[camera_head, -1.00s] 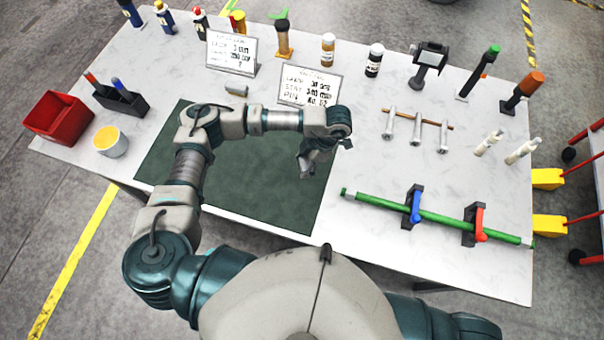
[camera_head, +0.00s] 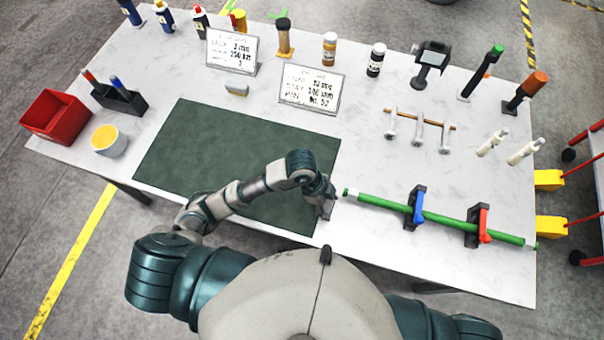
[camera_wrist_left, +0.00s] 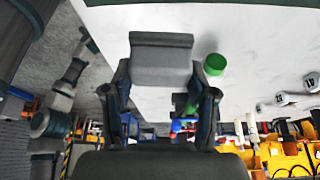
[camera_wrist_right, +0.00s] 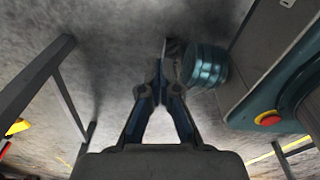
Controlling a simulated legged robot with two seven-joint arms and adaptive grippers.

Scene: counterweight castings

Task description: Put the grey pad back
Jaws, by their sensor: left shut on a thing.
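My left gripper (camera_head: 327,208) is at the right edge of the dark green mat (camera_head: 200,150), near the front of the table. In the left wrist view my left gripper (camera_wrist_left: 164,85) is shut on the grey pad (camera_wrist_left: 162,62), a grey block with a darker strip along its far edge. The pad is mostly hidden by the gripper in the head view. The green bar's left end (camera_head: 346,193) is just right of the gripper; its green end (camera_wrist_left: 214,64) shows beside the pad. My right gripper (camera_wrist_right: 160,92) has its fingertips together, empty, away from the table.
The green bar lies in a blue-levered clamp (camera_head: 416,206) and a red-levered clamp (camera_head: 477,226). A small greyish block (camera_head: 237,88) lies behind the mat. Two printed cards (camera_head: 232,51) (camera_head: 310,90) stand at the back. A red bin (camera_head: 57,117) and yellow-filled cup (camera_head: 109,140) are left.

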